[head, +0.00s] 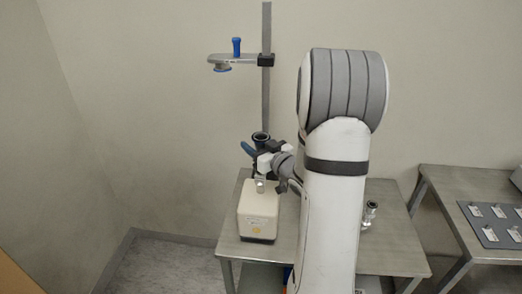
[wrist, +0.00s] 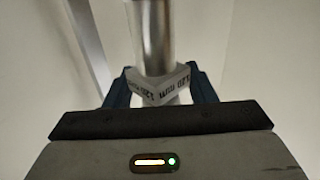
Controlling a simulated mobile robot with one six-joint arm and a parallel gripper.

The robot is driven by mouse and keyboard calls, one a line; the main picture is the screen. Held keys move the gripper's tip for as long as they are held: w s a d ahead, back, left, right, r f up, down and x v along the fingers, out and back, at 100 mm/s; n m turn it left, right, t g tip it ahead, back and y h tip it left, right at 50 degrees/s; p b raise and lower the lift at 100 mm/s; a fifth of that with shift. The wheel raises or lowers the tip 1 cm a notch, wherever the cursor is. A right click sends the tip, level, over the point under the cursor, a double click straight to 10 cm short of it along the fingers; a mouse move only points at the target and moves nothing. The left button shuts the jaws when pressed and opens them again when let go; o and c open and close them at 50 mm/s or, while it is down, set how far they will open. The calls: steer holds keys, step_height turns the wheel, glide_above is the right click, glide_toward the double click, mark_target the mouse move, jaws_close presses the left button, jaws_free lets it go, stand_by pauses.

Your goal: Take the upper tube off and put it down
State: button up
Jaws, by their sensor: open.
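A bright metal tube (wrist: 158,35) stands up between my fingers in the wrist view. My gripper (wrist: 160,80) is open, with a blue finger on each side of the block; contact cannot be told. In the head view my gripper (head: 258,158) is at the top of the beige pump (head: 258,212). A dark ring-shaped opening (head: 261,136) shows just above it. My arm and gripper hide much of the tube there.
A vertical rail (head: 267,95) rises behind, carrying a side bracket (head: 232,60) with a blue knob above the pump. A short metal fitting (head: 370,211) stands on the metal table (head: 395,250) right of my arm. Another table (head: 470,185) with a grey tray stands farther right.

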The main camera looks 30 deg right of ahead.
jaws_close()
stand_by(0.4)
step_height(320, 180, up, 9)
steer(key=shift+r, duration=0.2)
steer(key=shift+r+p, duration=1.25)
steer(key=shift+r, duration=0.65)
